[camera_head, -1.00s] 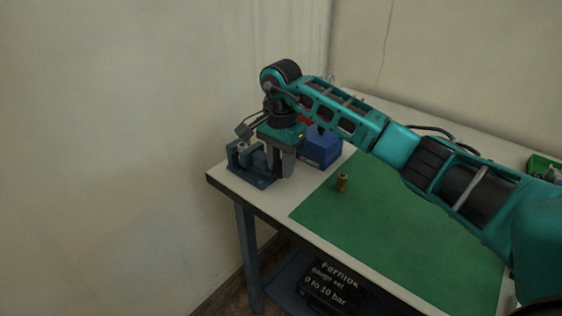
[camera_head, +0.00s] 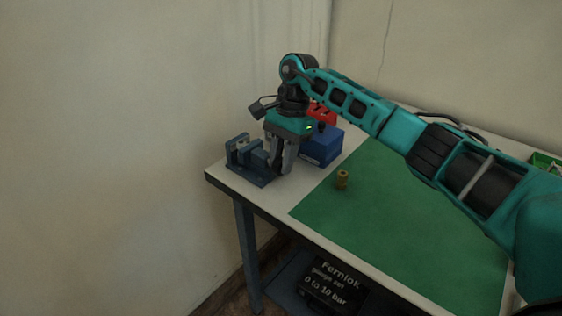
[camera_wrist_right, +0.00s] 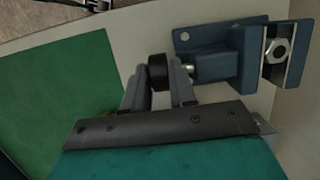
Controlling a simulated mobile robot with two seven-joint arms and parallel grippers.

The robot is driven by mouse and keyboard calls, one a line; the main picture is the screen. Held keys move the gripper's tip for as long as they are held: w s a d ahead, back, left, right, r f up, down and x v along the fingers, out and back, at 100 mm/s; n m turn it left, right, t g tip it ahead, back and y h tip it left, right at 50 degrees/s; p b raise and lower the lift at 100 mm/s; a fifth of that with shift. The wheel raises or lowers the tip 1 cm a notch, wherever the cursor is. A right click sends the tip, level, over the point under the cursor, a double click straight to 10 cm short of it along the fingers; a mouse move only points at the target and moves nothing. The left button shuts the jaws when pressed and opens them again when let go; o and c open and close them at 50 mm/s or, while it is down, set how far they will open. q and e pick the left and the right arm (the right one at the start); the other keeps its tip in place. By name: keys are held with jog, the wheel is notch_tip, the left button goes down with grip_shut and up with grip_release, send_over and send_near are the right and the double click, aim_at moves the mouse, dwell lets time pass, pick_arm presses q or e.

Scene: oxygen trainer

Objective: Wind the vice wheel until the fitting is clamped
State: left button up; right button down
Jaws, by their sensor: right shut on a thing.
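The blue vice (camera_head: 246,173) sits at the table's left end; it also shows at the upper right of the wrist view (camera_wrist_right: 218,62). A silver hex fitting (camera_wrist_right: 277,50) with a round bore lies between its jaws. I cannot tell whether both jaws touch it. The dark vice wheel (camera_wrist_right: 157,72) is at the end of the screw, on the side away from the fitting. My right gripper (camera_head: 281,170) points down beside the vice. In the wrist view its fingers (camera_wrist_right: 159,80) are on either side of the wheel, shut on it. My left gripper is out of view.
A blue box (camera_head: 321,147) stands close behind my right gripper, with a red thing (camera_head: 322,112) above it. A small brass piece (camera_head: 342,180) stands on the green mat (camera_head: 400,225). A green bin (camera_head: 545,163) is at the far right. Walls stand behind and left.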

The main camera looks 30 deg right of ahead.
jog(key=shift+w+d+f+g+y+b, duration=0.1)
jog(key=shift+d+f+g+y+b, duration=0.15)
jog(key=shift+y+b, duration=0.65)
jog(key=shift+g+y+b, duration=0.25)
jog(key=shift+y+b, duration=0.05)
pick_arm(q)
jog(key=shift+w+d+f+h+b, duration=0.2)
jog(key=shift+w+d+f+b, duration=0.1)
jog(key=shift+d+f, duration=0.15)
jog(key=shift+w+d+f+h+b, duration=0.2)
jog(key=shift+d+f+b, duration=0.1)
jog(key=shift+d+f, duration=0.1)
pick_arm(e)
jog(key=shift+d+g+y, duration=0.1)
jog(key=shift+g+y, duration=0.2)
jog(key=shift+y, duration=0.2)
jog(key=c, duration=1)
grip_release()
jog(key=shift+r, duration=0.1)
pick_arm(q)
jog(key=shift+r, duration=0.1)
pick_arm(e)
jog(key=shift+r, duration=0.1)
